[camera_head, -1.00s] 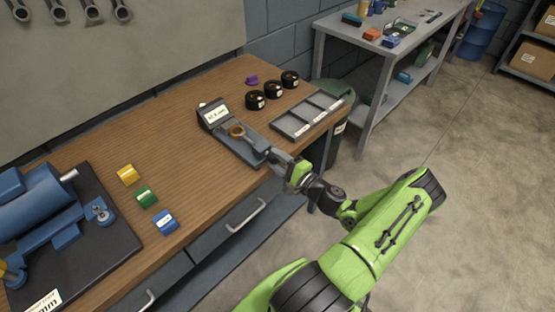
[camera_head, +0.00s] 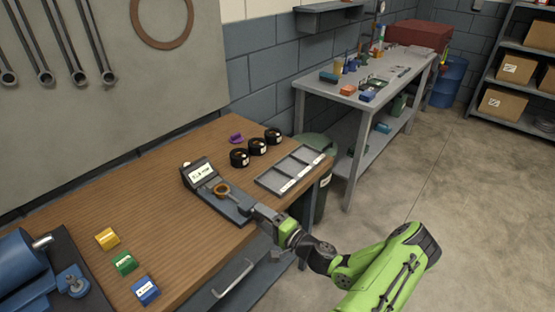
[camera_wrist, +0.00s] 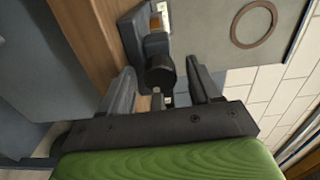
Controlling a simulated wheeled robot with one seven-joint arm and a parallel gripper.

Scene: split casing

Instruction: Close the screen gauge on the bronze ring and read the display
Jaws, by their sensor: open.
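The screen gauge (camera_head: 232,207) is a dark bench device on the wooden worktop, with a tilted white display (camera_head: 201,172) at its far end. The display carries dark characters too small to read surely. The bronze ring (camera_head: 221,189) sits on the gauge between the display and the near end. My gripper (camera_head: 256,212) is at the gauge's near right end. In the wrist view my gripper (camera_wrist: 163,88) is open, its fingers on either side of a round black knob (camera_wrist: 160,72). I cannot tell whether either finger touches it. The ring is largely hidden there.
Black rings (camera_head: 257,146) and a purple piece (camera_head: 236,138) lie behind. A grey divided tray (camera_head: 272,181) is close at the right. Yellow, green and blue blocks (camera_head: 123,262) and a blue machine (camera_head: 22,270) stand at the left. A second bench (camera_head: 338,96) is beyond.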

